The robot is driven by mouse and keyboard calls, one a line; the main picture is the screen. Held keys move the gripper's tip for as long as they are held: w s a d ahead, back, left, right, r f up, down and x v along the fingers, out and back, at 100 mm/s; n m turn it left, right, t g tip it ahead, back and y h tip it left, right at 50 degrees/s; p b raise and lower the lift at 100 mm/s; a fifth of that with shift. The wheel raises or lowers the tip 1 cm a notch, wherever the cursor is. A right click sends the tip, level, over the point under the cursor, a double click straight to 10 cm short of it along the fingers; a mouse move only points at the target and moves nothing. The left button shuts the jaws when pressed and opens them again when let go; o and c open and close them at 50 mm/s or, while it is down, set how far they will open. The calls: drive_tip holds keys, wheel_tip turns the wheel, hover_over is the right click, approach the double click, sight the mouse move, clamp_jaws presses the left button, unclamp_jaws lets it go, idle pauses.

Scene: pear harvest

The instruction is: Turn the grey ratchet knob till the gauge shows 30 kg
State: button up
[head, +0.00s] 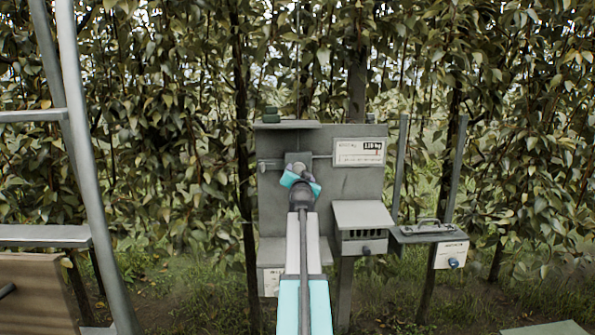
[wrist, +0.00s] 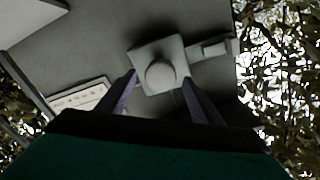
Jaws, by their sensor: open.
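The grey ratchet knob (wrist: 160,76) is round, on a squarish grey plate, in the wrist view. My gripper (wrist: 160,80) is open, with one finger on each side of the knob in that view; I cannot tell whether either touches it. In the head view my gripper (head: 300,174) is in front of the grey panel (head: 345,190) and hides most of the knob area. The gauge (head: 360,151) is a white label at the panel's upper right with a dark readout in kg; its digits are too small to read surely.
A grey hooded box (head: 363,215) juts from the panel's lower right. Beside it is a shelf (head: 425,236) with a handled lid and a blue-knobbed box (head: 451,255). A ladder (head: 85,150) stands at the left. Leafy trees close off the back.

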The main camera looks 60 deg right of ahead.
sight(299, 170)
drive_tip(key=shift+p+x, duration=0.45)
drive_tip(key=shift+x, duration=1.75)
